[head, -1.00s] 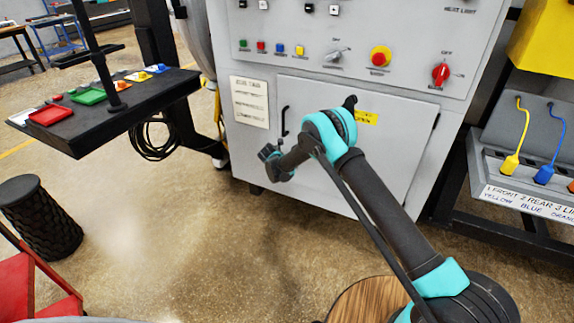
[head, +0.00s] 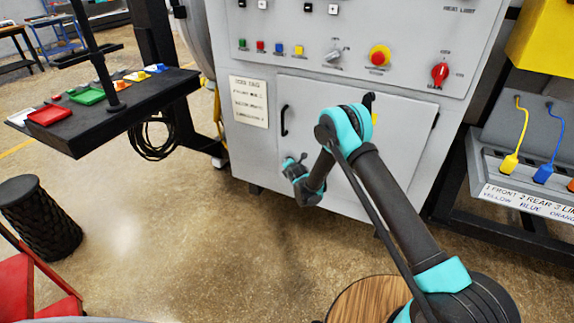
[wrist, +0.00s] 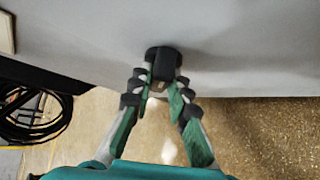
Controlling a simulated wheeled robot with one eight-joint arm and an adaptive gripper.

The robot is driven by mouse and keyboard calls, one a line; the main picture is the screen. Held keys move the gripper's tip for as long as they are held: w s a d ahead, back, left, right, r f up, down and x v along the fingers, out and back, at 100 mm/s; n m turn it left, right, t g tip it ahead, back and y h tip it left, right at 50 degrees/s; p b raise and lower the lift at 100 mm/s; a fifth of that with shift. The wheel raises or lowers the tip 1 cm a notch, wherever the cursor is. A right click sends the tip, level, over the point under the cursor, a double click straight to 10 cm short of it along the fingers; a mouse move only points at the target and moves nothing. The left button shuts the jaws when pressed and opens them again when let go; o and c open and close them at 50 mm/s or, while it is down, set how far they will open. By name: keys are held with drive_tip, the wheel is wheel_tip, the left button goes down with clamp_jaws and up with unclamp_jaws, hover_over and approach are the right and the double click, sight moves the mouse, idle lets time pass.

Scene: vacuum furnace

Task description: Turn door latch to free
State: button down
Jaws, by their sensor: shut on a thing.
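The door latch (wrist: 163,60) is a dark round knob with a raised bar on the pale grey panel in the wrist view. My gripper (wrist: 158,82) has its two fingers closed on either side of the latch bar, and the fingertips hide part of it. In the head view my gripper (head: 291,163) is at the lower left of the grey cabinet door (head: 395,130), below the black door handle (head: 284,121). The latch's exact angle is hard to read.
A control panel with a red knob (head: 440,73) and a yellow-ringed button (head: 379,56) is above the door. A black tray table (head: 150,108) stands left, and a cable rack (head: 520,180) right.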

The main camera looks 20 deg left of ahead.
drive_tip(key=m+t+y, duration=0.2)
drive_tip(key=m+y, duration=0.1)
drive_tip(key=shift+d+f+y, duration=0.1)
drive_tip(key=shift+f+y, duration=0.05)
drive_tip(key=shift+y, duration=0.25)
drive_tip(key=shift+m, duration=0.3)
idle(0.3)
drive_tip(key=c, duration=1.4)
unclamp_jaws()
drive_tip(key=shift+c, duration=0.2)
